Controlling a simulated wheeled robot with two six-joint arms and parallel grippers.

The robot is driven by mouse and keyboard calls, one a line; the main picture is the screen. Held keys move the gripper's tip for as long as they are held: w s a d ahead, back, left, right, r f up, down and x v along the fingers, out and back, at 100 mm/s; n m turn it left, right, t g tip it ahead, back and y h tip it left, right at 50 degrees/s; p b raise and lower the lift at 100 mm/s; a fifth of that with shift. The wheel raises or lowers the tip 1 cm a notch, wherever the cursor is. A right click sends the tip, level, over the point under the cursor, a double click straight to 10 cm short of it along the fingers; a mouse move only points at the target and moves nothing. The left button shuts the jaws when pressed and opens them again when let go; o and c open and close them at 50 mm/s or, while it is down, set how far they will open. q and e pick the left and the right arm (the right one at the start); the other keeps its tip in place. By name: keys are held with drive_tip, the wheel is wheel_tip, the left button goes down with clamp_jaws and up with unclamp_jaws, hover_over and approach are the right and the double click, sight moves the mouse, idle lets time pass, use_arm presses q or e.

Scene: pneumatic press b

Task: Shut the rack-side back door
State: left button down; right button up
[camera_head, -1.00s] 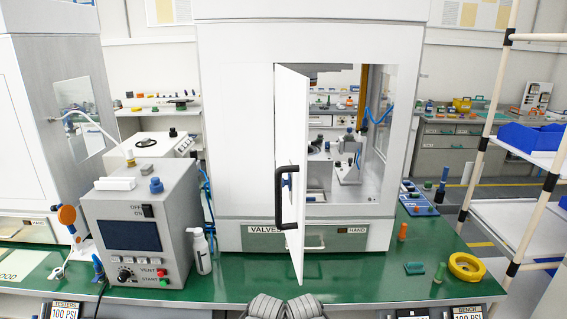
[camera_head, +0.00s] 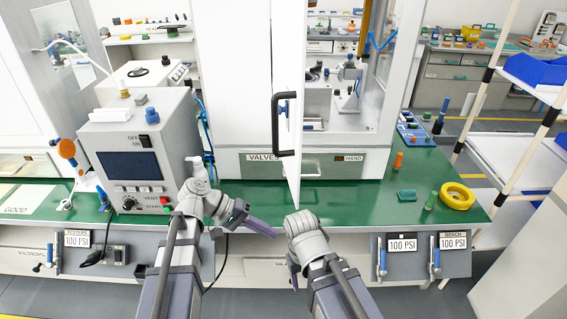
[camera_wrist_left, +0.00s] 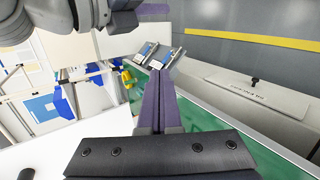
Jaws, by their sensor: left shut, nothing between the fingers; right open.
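The white door (camera_head: 287,60) of the middle cabinet stands open toward me, seen nearly edge-on, with a black bar handle (camera_head: 275,125) on its left face. Its lower end reaches over the green bench. The opening to its right shows the cabinet's inside. My left gripper (camera_head: 268,231) is shut and empty, low at the bench's front edge, left of and below the door, not touching the handle. Its closed purple fingers fill the middle of the left wrist view (camera_wrist_left: 158,100). My right gripper (camera_head: 293,280) is open, pointing down before the bench, its fingers mostly hidden by the wrist.
A grey control box (camera_head: 140,150) and a white bottle (camera_head: 198,170) stand left of the door. A white rack (camera_head: 500,165) with blue bins (camera_head: 533,72) stands at far right.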

use_arm(q)
drive_tip(key=w+a+r+n+t+h, duration=0.1)
drive_tip(key=w+a+r+t+h, duration=0.1)
drive_tip(key=w+a+r+h, duration=0.4)
drive_tip(key=t, duration=0.2)
approach(294, 168)
drive_tip(key=shift+n+h, duration=0.3)
drive_tip(key=shift+h, duration=0.1)
drive_tip(key=d, duration=0.6)
drive_tip(key=shift+w+d+f+p, duration=0.15)
drive_tip(key=shift+w+d+p, duration=0.15)
drive_tip(key=shift+w+d, duration=0.05)
drive_tip(key=shift+d, duration=0.1)
